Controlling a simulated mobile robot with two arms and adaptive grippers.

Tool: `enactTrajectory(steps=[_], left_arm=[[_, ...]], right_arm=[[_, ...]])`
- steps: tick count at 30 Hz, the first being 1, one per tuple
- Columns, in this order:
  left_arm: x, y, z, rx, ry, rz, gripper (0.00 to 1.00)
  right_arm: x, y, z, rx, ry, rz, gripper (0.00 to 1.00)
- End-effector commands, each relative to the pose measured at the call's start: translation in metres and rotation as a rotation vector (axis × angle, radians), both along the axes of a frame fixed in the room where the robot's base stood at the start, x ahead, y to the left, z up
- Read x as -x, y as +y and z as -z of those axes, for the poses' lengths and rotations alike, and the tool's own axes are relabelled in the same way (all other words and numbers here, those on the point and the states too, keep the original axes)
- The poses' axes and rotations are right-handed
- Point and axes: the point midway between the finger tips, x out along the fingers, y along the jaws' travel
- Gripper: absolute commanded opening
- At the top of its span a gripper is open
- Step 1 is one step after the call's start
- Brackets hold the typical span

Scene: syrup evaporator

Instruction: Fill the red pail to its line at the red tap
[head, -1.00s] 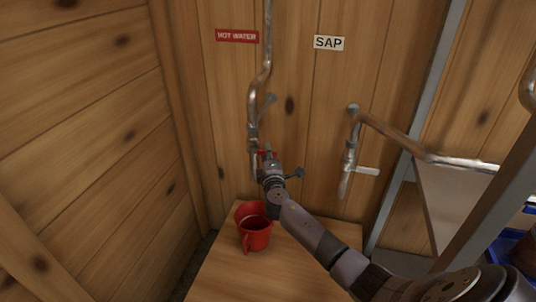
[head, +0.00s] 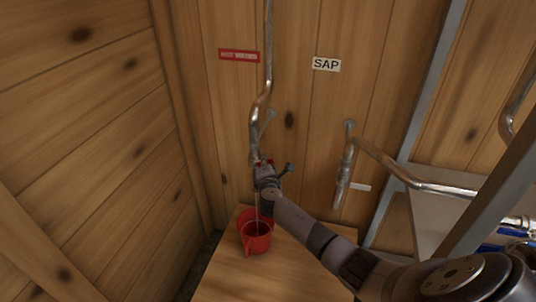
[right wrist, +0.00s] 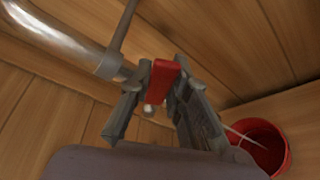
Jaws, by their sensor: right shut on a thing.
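The red pail (head: 264,243) stands upright on a wooden bench below the hot water pipe, and shows at the lower right in the right wrist view (right wrist: 282,151). My right gripper (head: 265,170) is shut on the red tap handle (right wrist: 162,76), with a finger on each side of it. A thin pale stream (right wrist: 240,135) runs into the pail and also shows faintly in the head view. The tap's spout is mostly hidden behind my gripper. I cannot make out the fill line or the level inside the pail. My left gripper is out of view.
A red sign (head: 239,56), blurred now, and a SAP sign (head: 326,64) hang on the plank wall. A second tap with a pale lever (head: 361,187) is right of my gripper. A grey metal post (head: 423,115) stands further right. The bench (head: 228,280) is otherwise clear.

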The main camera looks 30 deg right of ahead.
Motion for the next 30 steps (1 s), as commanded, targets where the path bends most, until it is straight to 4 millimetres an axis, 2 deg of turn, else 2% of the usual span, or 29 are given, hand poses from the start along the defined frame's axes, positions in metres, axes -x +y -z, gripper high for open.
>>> enactTrajectory(steps=[1, 3, 12, 21, 30], left_arm=[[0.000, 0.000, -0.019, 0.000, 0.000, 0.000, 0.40], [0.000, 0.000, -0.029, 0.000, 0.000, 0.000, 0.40], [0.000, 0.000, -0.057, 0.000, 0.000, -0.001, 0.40], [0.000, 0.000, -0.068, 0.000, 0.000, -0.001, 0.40], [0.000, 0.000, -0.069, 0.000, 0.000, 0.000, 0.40]], right_arm=[[-0.002, 0.002, -0.012, 0.027, 0.035, -0.001, 0.00], [-0.003, 0.003, -0.015, 0.067, 0.080, 0.000, 0.00], [-0.010, 0.009, -0.021, 0.204, 0.239, -0.002, 0.00], [-0.014, 0.012, -0.022, 0.276, 0.320, -0.002, 0.00], [-0.015, 0.013, -0.021, 0.290, 0.336, -0.002, 0.00]])
